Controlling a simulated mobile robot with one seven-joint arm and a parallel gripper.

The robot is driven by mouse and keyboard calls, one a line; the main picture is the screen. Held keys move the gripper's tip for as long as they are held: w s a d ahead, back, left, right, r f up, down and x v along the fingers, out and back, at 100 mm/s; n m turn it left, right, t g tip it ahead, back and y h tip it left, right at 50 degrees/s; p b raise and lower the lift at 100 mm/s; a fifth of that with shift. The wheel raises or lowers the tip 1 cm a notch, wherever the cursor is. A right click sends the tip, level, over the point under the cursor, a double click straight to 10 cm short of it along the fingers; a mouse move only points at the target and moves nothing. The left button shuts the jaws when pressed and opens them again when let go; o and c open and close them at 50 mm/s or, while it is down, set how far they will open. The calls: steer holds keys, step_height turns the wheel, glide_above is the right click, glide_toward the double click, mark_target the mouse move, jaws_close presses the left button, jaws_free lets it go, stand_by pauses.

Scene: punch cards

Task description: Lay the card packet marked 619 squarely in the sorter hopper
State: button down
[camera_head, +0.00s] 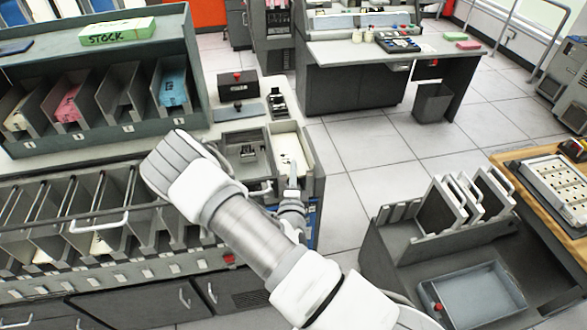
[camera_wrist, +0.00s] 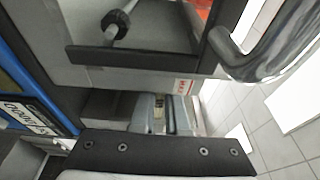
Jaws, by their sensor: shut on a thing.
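My gripper (camera_head: 291,178) is at the right end of the grey sorting machine (camera_head: 245,152), partly behind my own forearm. In the wrist view its grey fingers (camera_wrist: 164,114) are close together, shut on a thin thing. Only a tan sliver shows between them, and I cannot read a number on it. A cream surface with small dark marks (camera_head: 288,147) lies in the bay just beyond the fingertips. I cannot tell whether it is a card packet or the bay's floor. No 619 mark is legible.
A green STOCK block (camera_head: 117,32) lies on the rack (camera_head: 100,145) at the left, above bins with coloured packets. A curved metal handle (camera_wrist: 275,50) is close by in the wrist view. A cart with a blue-grey tray (camera_head: 480,297) stands at the lower right. Open floor lies between.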

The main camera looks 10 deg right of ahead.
steer(key=shift+f+b, duration=1.25)
steer(key=shift+f, duration=1.1)
steer(key=c, duration=0.8)
jaws_free()
steer(key=shift+c, duration=0.2)
steer(key=shift+s, duration=0.1)
